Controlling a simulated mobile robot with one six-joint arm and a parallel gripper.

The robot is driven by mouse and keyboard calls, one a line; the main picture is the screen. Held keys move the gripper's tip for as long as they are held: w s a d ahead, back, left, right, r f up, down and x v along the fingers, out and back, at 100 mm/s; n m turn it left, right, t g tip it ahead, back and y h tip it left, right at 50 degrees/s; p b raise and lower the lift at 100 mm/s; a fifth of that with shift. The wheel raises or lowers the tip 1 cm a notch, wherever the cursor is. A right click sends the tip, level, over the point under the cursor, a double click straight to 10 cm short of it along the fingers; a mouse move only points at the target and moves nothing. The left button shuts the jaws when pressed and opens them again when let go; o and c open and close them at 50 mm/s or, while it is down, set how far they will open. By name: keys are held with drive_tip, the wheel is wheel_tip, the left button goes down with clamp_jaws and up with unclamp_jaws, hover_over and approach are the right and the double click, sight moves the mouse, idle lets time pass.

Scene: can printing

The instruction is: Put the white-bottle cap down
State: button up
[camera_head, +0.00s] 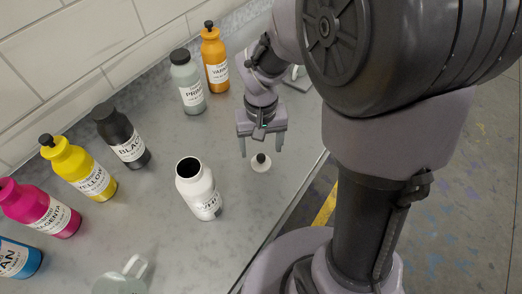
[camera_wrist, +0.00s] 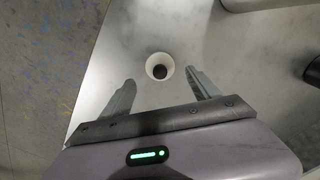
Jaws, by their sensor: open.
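The white-bottle cap (camera_head: 261,162), a white disc with a dark knob, rests on the grey counter near its front edge. It also shows in the wrist view (camera_wrist: 160,67), just beyond my fingertips and between their lines. My gripper (camera_head: 262,150) is open and empty, fingers pointing down, a little above and behind the cap. In the wrist view my gripper's fingers (camera_wrist: 160,82) are spread apart with nothing between them. The white bottle (camera_head: 199,190) stands upright and uncapped to the left of the cap, its dark mouth showing.
Capped black (camera_head: 122,136), yellow (camera_head: 79,168) and magenta (camera_head: 40,207) bottles stand at the left along the wall. Grey primer (camera_head: 187,83) and orange varnish (camera_head: 214,60) bottles stand at the back. A clear jug (camera_head: 121,281) is at the front. Counter between is clear.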

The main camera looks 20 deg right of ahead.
wheel_tip(320, 180, up, 7)
drive_tip(key=p, duration=0.2)
wheel_tip(320, 180, up, 6)
drive_tip(key=m+t, duration=0.1)
drive_tip(key=t, duration=0.1)
hover_over(261, 157)
drive_tip(key=s+a, duration=0.1)
drive_tip(key=s, duration=0.3)
drive_tip(key=s+a+r+m+t+y+b, duration=0.1)
drive_tip(key=s+a+r+t+y+b, duration=0.1)
drive_tip(key=s, duration=0.6)
drive_tip(key=shift+s+a+r+m+t+b, duration=0.35)
drive_tip(key=shift+r+t, duration=0.2)
drive_tip(key=shift+t, duration=0.35)
drive_tip(key=shift+a, duration=0.1)
